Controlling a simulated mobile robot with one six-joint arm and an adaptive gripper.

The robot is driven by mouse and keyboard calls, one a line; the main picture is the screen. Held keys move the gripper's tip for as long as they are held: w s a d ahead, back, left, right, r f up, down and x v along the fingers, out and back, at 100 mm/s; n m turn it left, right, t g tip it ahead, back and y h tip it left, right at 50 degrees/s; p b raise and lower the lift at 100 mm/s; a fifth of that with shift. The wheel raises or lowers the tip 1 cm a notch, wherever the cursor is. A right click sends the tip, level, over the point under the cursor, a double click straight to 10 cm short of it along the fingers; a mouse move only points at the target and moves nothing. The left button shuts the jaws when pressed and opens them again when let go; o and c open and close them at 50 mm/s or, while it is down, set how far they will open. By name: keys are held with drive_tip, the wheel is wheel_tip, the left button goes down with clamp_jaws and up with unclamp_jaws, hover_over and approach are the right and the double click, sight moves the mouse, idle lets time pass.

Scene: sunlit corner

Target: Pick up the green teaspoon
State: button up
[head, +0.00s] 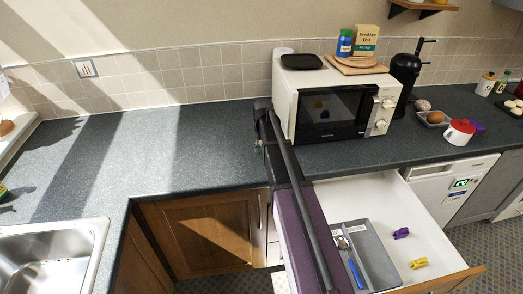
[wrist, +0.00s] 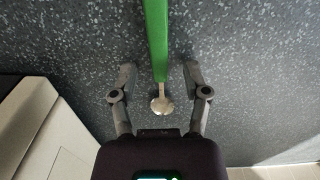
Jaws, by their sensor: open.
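The green teaspoon (wrist: 156,40) shows in the wrist view, with a long flat green handle and a silver bowl end. It lies over the dark speckled worktop, handle running up out of the picture. My gripper (wrist: 159,76) is open, with one finger on each side of the spoon near where the handle meets the metal. Clear gaps show between the fingers and the spoon. Whether the fingertips are down at the worktop I cannot tell. In the head view I cannot make out the spoon; my arm covers much of the area left of the microwave (head: 284,110).
The microwave stands close on the right of my arm. Below, an open drawer (head: 435,222) holds a grey cutlery tray (head: 376,254) with a blue-handled spoon, plus purple (head: 401,233) and yellow (head: 419,263) items. The worktop (head: 205,150) to the left is clear up to the sink (head: 50,250).

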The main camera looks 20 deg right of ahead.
idle(0.4)
clamp_jaws()
drive_tip(key=shift+r, duration=0.25)
wheel_tip(320, 180, up, 3)
drive_tip(key=p, duration=0.3)
drive_tip(key=s, duration=0.5)
drive_tip(key=s+d+r+p, duration=0.1)
drive_tip(key=s, duration=0.4)
drive_tip(key=s+p, duration=0.1)
drive_tip(key=s, duration=0.5)
drive_tip(key=shift+d+r, duration=0.2)
drive_tip(key=shift+r, duration=0.1)
